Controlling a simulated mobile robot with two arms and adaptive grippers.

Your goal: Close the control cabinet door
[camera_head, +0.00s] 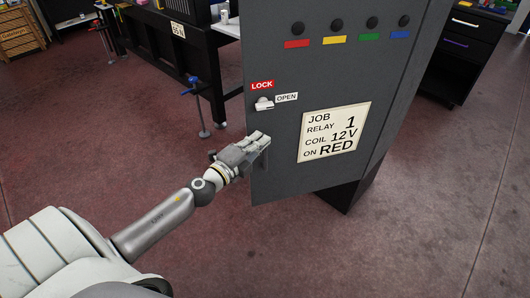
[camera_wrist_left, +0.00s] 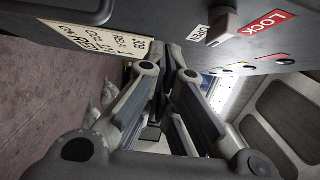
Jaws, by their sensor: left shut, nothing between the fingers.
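The dark grey control cabinet door (camera_head: 285,170) stands upright in the head view, with its lower left corner towards me. Its white latch handle (camera_head: 264,104) sits between a red LOCK label (camera_head: 262,85) and a white OPEN label (camera_head: 287,97). My left gripper (camera_head: 262,141) is shut and empty, at the door's left edge below the latch. I cannot tell whether it touches the door. In the left wrist view the door (camera_wrist_left: 175,20) runs across the top, above my shut fingers (camera_wrist_left: 172,70). The gap between door and cabinet is hidden. My right gripper is out of view.
The door carries a row of dark knobs over coloured tags, and a job card (camera_head: 335,132). A black drawer unit (camera_head: 455,60) stands at the right. Reddish floor (camera_head: 100,130) lies open around.

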